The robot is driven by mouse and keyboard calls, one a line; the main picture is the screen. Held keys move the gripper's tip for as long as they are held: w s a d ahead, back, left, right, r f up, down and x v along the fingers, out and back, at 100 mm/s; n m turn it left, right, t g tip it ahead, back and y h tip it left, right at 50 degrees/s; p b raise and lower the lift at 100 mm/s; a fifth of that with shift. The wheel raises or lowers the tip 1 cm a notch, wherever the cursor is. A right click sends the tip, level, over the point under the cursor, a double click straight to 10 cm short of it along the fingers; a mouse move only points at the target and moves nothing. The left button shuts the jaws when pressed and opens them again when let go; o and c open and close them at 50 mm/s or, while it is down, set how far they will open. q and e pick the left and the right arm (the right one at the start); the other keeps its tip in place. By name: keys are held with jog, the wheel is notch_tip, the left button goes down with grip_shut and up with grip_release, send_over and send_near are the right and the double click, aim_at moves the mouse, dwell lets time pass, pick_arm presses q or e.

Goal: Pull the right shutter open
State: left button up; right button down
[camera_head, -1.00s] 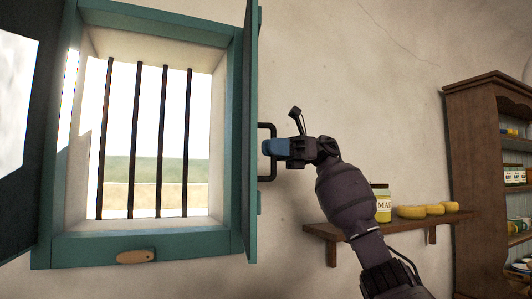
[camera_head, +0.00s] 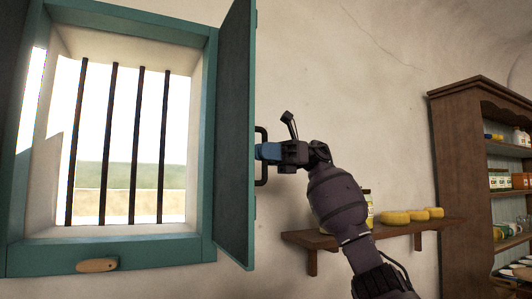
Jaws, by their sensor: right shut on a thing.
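The right shutter (camera_head: 234,140) is a dark teal panel at the right side of the barred window. It stands swung out from the teal frame, with its window-side face showing as a narrow strip. Its black bar handle (camera_head: 262,181) sticks out to the right near the panel's outer edge. My right gripper (camera_head: 262,151), with blue fingers, is shut on the middle of the handle. The fingertips are partly hidden at the handle and shutter edge. My left gripper is not in view.
A wooden wall shelf (camera_head: 330,239) with a partly hidden jar and yellow rounds (camera_head: 395,217) is below and behind my right arm. A brown cupboard (camera_head: 452,180) with jars stands at the right. Bare plaster wall (camera_head: 340,80) lies right of the shutter.

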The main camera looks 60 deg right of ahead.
jog(key=c, duration=1.1)
grip_release()
jog(key=shift+w, duration=0.1)
jog(key=shift+c, duration=0.2)
jog(key=v, duration=1)
jog(key=shift+s+d, duration=0.2)
jog(key=shift+d, duration=0.15)
